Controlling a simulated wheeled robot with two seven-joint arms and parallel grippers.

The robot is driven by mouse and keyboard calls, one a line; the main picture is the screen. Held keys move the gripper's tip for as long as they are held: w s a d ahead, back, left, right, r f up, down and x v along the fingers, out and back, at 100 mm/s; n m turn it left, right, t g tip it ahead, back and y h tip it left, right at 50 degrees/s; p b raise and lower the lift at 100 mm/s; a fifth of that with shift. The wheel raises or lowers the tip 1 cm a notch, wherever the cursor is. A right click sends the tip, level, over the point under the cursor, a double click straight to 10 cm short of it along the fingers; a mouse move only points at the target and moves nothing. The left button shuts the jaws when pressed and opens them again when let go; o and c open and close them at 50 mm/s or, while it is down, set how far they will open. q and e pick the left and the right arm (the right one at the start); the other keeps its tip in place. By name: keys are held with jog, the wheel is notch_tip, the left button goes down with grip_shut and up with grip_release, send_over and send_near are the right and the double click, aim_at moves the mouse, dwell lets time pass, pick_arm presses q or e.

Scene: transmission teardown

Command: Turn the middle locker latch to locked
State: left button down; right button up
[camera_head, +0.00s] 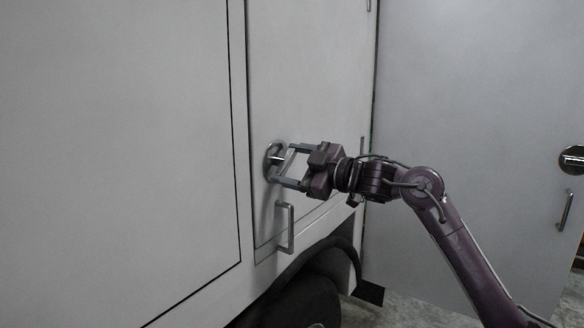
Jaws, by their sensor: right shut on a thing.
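The locker latch (271,154) is a round metal disc with a small handle on a pale locker door (310,70) in the middle of the head view. My right gripper (279,168) reaches in from the right, its two fingers at the latch. It is shut on the latch handle, which is partly hidden between the fingers, so its exact angle is hard to tell. My left gripper is not in view.
A bar handle (290,228) sits just below the latch on the same door. A large pale panel (120,140) fills the left. Another door (470,120) with its own latch (572,160) and bar handle (565,210) stands at the right. A dark wheel (300,300) is below.

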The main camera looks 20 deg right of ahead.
jog(key=n+b, duration=0.1)
jog(key=n, duration=0.4)
jog(key=shift+n, duration=0.3)
jog(key=shift+n+b, duration=0.45)
jog(key=shift+n, duration=1.75)
jog(key=shift+f, duration=0.1)
jog(key=o, duration=1)
